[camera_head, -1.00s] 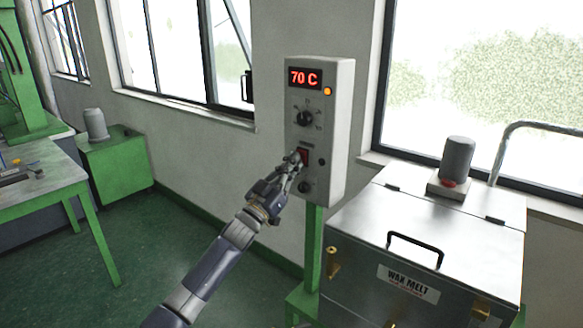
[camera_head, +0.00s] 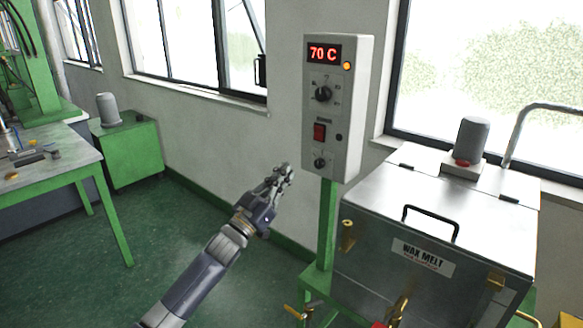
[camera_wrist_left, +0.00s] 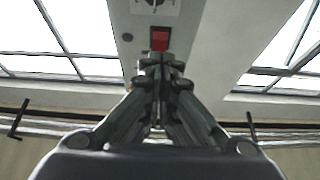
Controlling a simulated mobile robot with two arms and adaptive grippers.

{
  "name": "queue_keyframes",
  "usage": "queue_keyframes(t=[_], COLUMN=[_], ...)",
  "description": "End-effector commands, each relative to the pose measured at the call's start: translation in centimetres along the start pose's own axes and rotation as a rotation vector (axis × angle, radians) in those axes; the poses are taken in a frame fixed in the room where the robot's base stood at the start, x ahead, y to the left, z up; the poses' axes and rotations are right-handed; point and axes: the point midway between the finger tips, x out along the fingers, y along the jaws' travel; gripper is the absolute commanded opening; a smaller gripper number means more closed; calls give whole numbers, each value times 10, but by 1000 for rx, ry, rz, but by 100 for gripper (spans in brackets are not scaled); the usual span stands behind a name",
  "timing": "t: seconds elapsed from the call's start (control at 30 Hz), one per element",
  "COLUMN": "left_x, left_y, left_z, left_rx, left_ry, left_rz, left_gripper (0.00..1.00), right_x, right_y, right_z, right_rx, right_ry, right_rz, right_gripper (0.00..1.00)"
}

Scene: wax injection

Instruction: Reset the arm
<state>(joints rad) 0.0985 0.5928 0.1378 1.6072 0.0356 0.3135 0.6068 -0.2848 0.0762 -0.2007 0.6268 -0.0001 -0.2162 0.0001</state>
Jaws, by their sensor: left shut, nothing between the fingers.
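My left gripper (camera_head: 284,174) is shut and empty. In the head view it hangs in the air to the lower left of the control box (camera_head: 337,110), apart from it. The box is light grey on a green post and its display (camera_head: 323,54) reads 70 C in red. An orange lamp is lit beside the display. A red switch (camera_head: 319,132) sits between two black knobs and is uncovered. In the left wrist view the shut fingers (camera_wrist_left: 160,62) point toward the box, with the red switch (camera_wrist_left: 160,39) just beyond them. My right gripper is not in view.
A metal wax melt tank (camera_head: 430,215) with a black handle stands right of the box. A green cabinet (camera_head: 128,150) and a work table (camera_head: 50,175) are at the left. Green floor (camera_head: 165,235) lies open between them.

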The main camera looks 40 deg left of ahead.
Motion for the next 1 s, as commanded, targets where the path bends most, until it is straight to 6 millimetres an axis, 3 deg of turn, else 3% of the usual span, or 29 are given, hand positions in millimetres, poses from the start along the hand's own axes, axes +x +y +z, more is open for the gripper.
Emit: queue_keyframes(t=[0.3,0.73,0.87,0.97,1.0], left_x=[-8,-9,-22,-48,-62], left_y=[0,0,-5,-9,-10], left_z=[1,5,42,97,124], left_rx=[0,-1,-2,-1,2], left_ry=[2,-7,-78,-192,-250], left_rz=[0,-4,-34,-79,-98], left_gripper=[0,0,0,0,0], right_x=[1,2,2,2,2], right_y=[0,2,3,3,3], right_z=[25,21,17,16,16], right_rx=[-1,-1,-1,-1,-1], right_ry=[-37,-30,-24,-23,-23], right_rz=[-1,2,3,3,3], right_gripper=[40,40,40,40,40])
